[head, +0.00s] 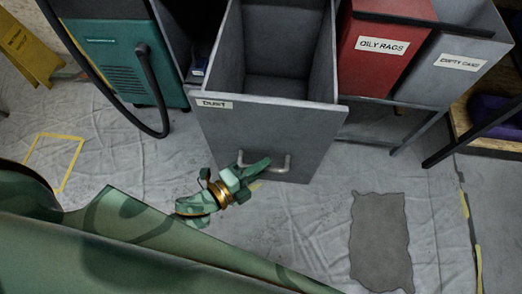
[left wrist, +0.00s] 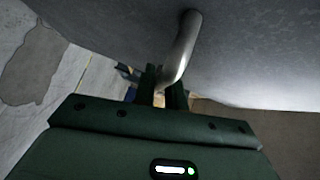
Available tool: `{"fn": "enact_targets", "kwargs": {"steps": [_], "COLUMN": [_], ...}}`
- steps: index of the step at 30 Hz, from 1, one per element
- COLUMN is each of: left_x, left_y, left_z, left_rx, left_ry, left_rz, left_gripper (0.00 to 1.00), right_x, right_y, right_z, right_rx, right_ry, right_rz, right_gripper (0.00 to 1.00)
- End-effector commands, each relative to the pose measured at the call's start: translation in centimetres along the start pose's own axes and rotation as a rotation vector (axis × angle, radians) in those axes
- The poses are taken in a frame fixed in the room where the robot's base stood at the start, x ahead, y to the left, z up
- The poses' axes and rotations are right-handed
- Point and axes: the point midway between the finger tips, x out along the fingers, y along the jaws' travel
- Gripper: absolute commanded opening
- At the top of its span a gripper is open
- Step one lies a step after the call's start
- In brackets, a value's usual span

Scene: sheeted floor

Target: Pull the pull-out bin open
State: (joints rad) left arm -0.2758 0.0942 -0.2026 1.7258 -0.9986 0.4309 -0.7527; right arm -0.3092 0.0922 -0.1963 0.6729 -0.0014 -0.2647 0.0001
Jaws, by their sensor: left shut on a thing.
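The grey pull-out bin (head: 262,135) labelled "DUST" stands out from the frame, and its empty-looking inside shows from above. Its metal bar handle (head: 287,163) is low on the front panel. My left gripper (head: 254,168) is at the handle's left part and shut on it. In the left wrist view the handle (left wrist: 184,45) runs down between the two dark green fingers (left wrist: 163,92), and the bin's front (left wrist: 255,50) fills the upper right. My right gripper is not in view.
A red "OILY RAGS" bin (head: 375,55) and a grey "EMPTY CANS" bin (head: 470,50) stand to the right. A teal machine (head: 115,60) with a black hose is to the left. A grey patch (head: 380,240) lies on the sheeted floor, which is otherwise largely clear.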

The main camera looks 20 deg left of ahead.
Motion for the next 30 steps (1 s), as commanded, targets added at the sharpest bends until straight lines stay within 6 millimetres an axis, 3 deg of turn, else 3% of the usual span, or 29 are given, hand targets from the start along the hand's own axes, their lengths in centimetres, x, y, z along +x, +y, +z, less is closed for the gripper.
{"fn": "enact_targets", "kwargs": {"steps": [6,7,9,25,30], "left_x": [0.0,0.0,0.0,-0.1,-2.1], "left_y": [0.1,0.1,0.1,0.0,-0.1], "left_z": [0.1,0.1,0.1,0.0,0.0], "left_rx": [0.001,0.001,0.0,0.0,-0.002], "left_ry": [-0.001,-0.001,-0.001,0.0,-0.001], "left_rz": [0.002,0.002,0.002,0.001,0.003], "left_gripper": [0.0,0.15,0.34,0.34,0.34], "right_x": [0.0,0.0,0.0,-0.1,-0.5], "right_y": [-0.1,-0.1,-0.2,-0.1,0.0], "right_z": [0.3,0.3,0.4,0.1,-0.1], "right_rx": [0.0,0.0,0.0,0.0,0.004], "right_ry": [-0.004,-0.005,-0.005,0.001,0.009], "right_rz": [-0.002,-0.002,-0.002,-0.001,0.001], "right_gripper": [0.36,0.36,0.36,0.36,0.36]}}
